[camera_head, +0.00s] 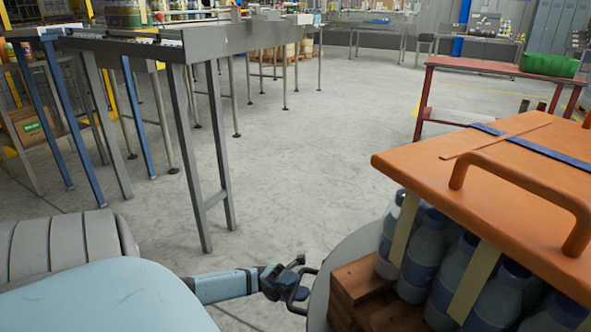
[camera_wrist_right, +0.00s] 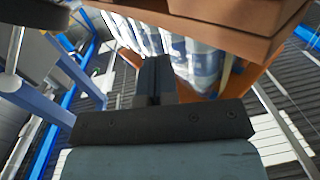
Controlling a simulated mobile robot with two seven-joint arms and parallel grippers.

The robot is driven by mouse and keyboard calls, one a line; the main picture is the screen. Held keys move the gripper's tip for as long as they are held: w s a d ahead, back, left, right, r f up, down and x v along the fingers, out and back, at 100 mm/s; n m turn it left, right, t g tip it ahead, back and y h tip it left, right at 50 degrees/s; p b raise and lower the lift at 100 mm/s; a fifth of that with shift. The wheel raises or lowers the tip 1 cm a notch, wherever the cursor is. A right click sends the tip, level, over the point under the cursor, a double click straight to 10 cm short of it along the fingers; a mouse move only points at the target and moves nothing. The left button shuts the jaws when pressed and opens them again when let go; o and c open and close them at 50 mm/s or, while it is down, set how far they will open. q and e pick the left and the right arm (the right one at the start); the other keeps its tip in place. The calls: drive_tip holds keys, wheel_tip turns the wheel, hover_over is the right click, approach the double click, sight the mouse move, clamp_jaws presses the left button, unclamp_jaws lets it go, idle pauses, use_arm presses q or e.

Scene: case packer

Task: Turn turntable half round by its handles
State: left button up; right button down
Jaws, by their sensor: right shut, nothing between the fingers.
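The turntable (camera_head: 323,297) is a grey round plate, mostly hidden under a wooden pallet (camera_head: 357,283) stacked with blue-and-white bottles. A small dark handle (camera_head: 309,271) stands out at its left edge. My left gripper (camera_head: 292,283) is at this handle, reaching in from the left; whether its fingers are closed around the bar is too small to tell. My right gripper (camera_wrist_right: 153,82) shows only in the right wrist view, shut and empty, pointing toward the underside of the load. Wrapped bottles (camera_wrist_right: 195,60) and brown boards (camera_wrist_right: 215,22) are close above it. No handle is clear there.
An orange cover (camera_head: 500,160) with a bar handle (camera_head: 520,190) tops the bottles. A grey conveyor table (camera_head: 210,45) stands at the left. A red table (camera_head: 470,65) with a green bin (camera_head: 548,64) stands behind. The floor between is clear.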

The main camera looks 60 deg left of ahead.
use_arm(q)
drive_tip(key=shift+s+a+f, duration=0.1)
drive_tip(key=shift+a+f, duration=0.15)
drive_tip(key=shift+a, duration=0.25)
drive_tip(key=b+v, duration=0.1)
drive_tip(key=v, duration=1.1)
drive_tip(key=shift+a+f, duration=0.2)
drive_tip(key=shift+a, duration=0.05)
use_arm(e)
drive_tip(key=shift+w+d+r+n, duration=0.15)
drive_tip(key=shift+w+r+n, duration=0.1)
drive_tip(key=shift+w+n, duration=0.15)
